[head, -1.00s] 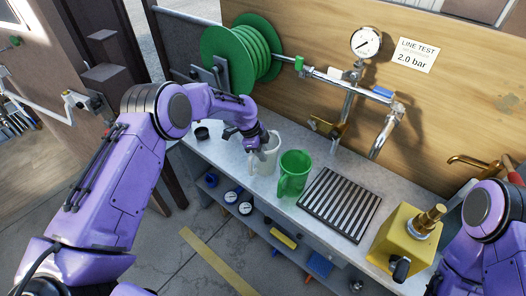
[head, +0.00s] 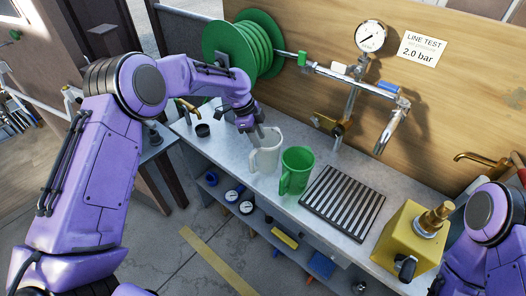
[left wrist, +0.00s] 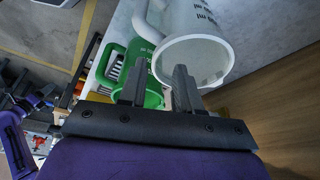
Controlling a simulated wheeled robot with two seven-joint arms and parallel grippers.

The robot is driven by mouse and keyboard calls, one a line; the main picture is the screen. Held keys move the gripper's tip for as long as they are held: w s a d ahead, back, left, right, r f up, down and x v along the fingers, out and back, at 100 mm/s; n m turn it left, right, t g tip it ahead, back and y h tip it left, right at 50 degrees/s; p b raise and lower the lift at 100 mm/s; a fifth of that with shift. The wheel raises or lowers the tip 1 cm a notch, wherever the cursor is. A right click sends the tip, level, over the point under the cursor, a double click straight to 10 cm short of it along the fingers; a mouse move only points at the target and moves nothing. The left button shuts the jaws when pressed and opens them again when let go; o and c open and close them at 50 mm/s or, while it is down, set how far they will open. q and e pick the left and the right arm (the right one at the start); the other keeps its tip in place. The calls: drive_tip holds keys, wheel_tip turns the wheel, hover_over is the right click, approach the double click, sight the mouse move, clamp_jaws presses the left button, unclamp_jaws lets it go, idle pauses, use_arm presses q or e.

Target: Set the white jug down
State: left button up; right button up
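The white jug (head: 265,156) stands upright on the grey bench, left of the green jug (head: 297,172). In the left wrist view the white jug (left wrist: 208,30) shows its open mouth, volume marks and handle, with the green jug (left wrist: 140,68) beside it. My left gripper (head: 258,131) is just above the white jug's rim. In the left wrist view its two fingers (left wrist: 158,86) are apart with nothing between them; one overlaps the jug's mouth, and I cannot tell if it touches. My right arm shows at the lower right, but its gripper is out of view.
A slatted drain grate (head: 342,203) lies right of the green jug. A yellow block (head: 410,236) with a brass fitting stands farther right. Pipes with a gauge (head: 370,37) and a green hose reel (head: 243,50) stand behind. A small black cup (head: 203,131) is at left.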

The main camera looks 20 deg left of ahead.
use_arm(q)
drive_tip(key=b+v, duration=0.1)
drive_tip(key=v, duration=0.4)
drive_tip(key=shift+a+r, duration=0.1)
drive_tip(key=shift+r, duration=0.15)
